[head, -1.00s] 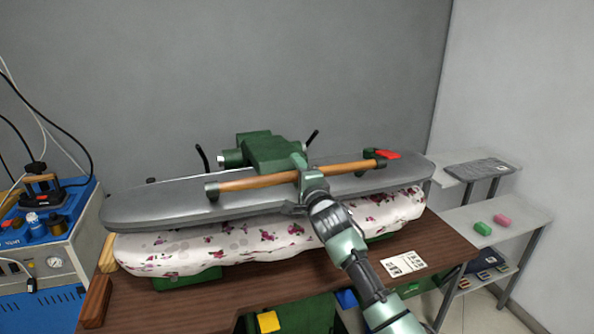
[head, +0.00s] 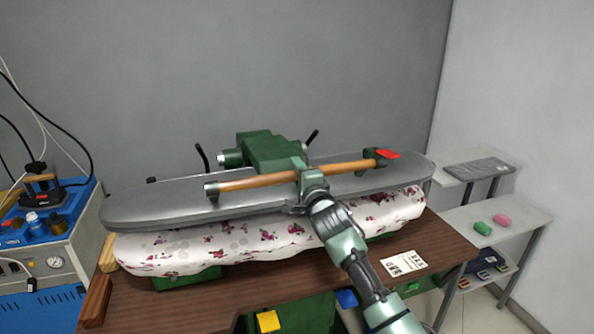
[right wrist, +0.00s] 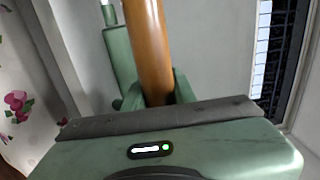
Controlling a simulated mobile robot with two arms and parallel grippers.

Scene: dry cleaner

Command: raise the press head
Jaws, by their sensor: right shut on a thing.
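The press head (head: 160,202) is a long grey plate with a green mechanism (head: 270,152) on top. It lies low over the padded bed (head: 220,243) with its floral cover, and a narrow dark line shows between them. A wooden handle bar (head: 245,183) runs along the front of the head. My right gripper (head: 303,180) is shut on the handle bar near its middle. In the right wrist view the wooden bar (right wrist: 147,50) runs between the fingers. My left gripper is not in view.
The press stands on a brown table (head: 225,290). A blue steam unit with an iron (head: 42,187) is at the left. A grey shelf (head: 520,215) with pink and green blocks stands at the right. A printed card (head: 404,263) lies on the table. A grey wall is close behind.

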